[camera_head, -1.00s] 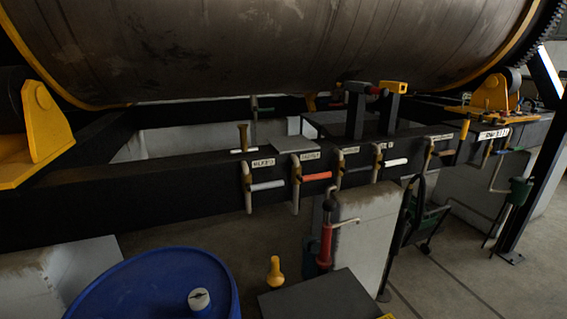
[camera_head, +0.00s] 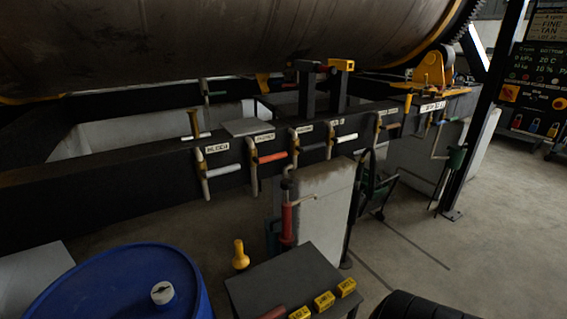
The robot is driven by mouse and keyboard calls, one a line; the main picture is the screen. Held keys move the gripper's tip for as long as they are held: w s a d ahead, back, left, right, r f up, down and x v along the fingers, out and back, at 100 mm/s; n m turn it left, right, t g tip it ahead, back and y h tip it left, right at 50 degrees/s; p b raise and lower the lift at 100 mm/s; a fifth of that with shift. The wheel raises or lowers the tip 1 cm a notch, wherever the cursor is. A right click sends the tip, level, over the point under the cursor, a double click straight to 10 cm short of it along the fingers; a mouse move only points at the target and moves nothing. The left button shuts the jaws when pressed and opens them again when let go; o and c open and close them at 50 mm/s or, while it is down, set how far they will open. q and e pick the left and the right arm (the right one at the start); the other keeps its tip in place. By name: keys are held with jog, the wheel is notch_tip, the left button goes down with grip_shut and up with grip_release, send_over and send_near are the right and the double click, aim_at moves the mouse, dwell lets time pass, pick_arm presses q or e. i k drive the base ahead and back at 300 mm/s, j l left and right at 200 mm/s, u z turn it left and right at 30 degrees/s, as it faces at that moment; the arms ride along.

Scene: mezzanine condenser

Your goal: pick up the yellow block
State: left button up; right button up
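Several small yellow blocks with dark markings lie along the right front edge of a dark low table: one at the far corner (camera_head: 346,287), one in the middle (camera_head: 324,300), and one cut by the bottom frame edge (camera_head: 299,313). A yellow block-shaped piece (camera_head: 341,65) also sits on top of a dark post on the frame beam. I cannot tell which of these is the yellow block meant. Neither of my grippers is in view.
The dark table (camera_head: 280,272) has a bare top with a red piece (camera_head: 273,313) at its front. A blue drum (camera_head: 110,285) stands to its left, a black ribbed object (camera_head: 415,306) to its right. Handled valves line the beam. The floor (camera_head: 480,240) at right is clear.

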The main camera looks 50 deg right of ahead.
aim_at(348, 286)
jog(key=z, duration=1.95)
